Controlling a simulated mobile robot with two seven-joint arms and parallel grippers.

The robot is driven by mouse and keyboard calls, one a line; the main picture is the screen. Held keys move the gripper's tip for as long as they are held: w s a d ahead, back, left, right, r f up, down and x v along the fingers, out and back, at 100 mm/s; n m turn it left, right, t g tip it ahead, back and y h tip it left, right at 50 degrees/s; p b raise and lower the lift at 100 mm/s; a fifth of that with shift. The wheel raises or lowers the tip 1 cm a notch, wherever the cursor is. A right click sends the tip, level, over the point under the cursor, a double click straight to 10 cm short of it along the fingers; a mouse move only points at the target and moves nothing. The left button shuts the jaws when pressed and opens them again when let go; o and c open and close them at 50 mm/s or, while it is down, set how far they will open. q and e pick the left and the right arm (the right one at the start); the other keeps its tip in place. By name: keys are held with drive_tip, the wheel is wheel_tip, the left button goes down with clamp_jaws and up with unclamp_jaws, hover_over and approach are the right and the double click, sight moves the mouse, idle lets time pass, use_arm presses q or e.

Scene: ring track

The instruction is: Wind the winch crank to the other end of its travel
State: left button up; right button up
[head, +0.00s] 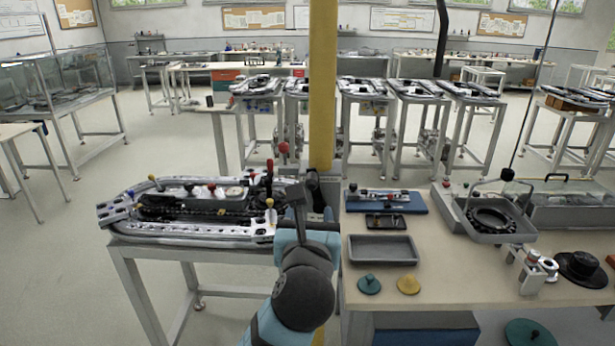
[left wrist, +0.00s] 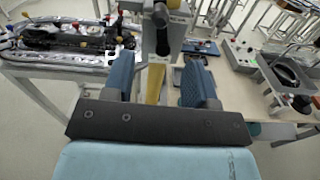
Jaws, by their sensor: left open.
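A yellow post (head: 322,80) rises at the right end of the ring track table in the head view. A grey metal part and a dark fitting (head: 317,185) sit low on it. In the left wrist view a dark upright grip (left wrist: 161,28), apparently the crank's handle, stands ahead of my fingers, with a grey housing (left wrist: 178,22) beside it. My left gripper (head: 305,212) is open. Its blue fingers (left wrist: 160,75) show apart in the wrist view, with the yellow post seen between them. I cannot tell whether they touch the crank. My right gripper is out of view.
The ring track (head: 205,208) with coloured knobs lies left of the post. A bench (head: 440,270) on the right holds a grey tray (head: 383,250), a blue board (head: 386,208) and a framed basket (head: 488,222). Open floor (head: 60,270) lies at the left.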

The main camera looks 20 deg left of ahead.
sight(312, 187)
use_arm(q)
drive_tip(key=p+x, duration=0.1)
drive_tip(key=x, duration=1.1)
drive_tip(key=shift+p, duration=0.4)
drive_tip(key=shift+w+a, duration=0.2)
drive_tip(key=shift+w, duration=0.45)
clamp_jaws()
